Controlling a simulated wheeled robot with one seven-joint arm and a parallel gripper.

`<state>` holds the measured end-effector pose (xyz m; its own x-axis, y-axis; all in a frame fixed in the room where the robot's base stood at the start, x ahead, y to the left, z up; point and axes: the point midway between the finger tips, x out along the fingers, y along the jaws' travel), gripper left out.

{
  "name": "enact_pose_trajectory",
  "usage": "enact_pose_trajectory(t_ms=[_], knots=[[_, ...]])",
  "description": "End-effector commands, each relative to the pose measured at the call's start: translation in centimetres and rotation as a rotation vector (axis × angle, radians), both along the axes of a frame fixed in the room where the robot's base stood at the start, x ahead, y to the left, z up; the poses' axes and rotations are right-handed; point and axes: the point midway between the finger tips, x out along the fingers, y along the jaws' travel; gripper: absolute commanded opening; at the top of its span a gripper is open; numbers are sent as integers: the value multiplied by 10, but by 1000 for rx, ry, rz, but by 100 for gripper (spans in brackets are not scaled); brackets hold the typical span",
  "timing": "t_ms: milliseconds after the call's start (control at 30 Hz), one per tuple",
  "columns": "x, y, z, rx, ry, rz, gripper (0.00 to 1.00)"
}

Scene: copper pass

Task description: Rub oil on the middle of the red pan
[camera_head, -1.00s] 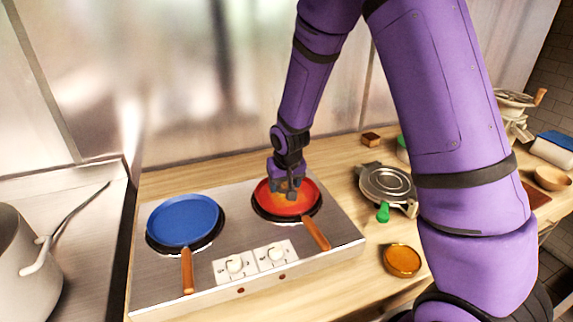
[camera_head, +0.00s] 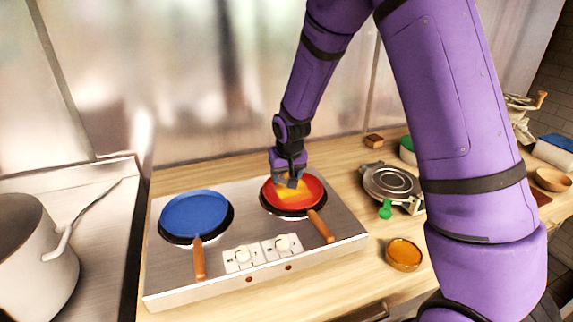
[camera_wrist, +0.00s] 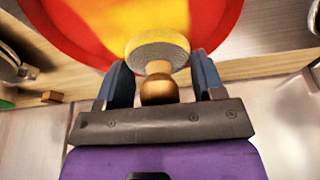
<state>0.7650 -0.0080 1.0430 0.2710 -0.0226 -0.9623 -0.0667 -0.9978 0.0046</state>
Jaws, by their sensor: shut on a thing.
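The red pan (camera_head: 311,190) sits on the right burner of the two-burner stove, its wooden handle toward the front right. A yellow-orange patch (camera_head: 290,193) covers part of its middle. My gripper (camera_head: 289,182) is over the far side of the pan, pointing down. In the wrist view my gripper (camera_wrist: 160,90) is shut on the wooden knob of a round oil pad (camera_wrist: 158,48) with a pale, speckled face. The pad is at the pan (camera_wrist: 215,20), by the yellow patch; I cannot tell whether it touches. A bowl of amber oil (camera_head: 404,254) stands right of the stove.
A blue pan (camera_head: 195,214) is on the left burner of the stove (camera_head: 165,285). A round iron with a green-tipped handle (camera_head: 391,184) lies to the right. A large pot (camera_head: 30,265) stands at the far left. A metal wall rises behind.

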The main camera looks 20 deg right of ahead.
Motion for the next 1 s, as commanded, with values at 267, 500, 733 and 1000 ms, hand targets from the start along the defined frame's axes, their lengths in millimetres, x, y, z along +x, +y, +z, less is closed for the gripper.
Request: enact_pose_trajectory(t_ms=[267,500,733,1000], knots=[[3,0,24,1,2,2,40],[6,-2,46,1,1,1,40],[6,-2,56,0,4,1,40],[6,-2,56,0,4,1,40]])
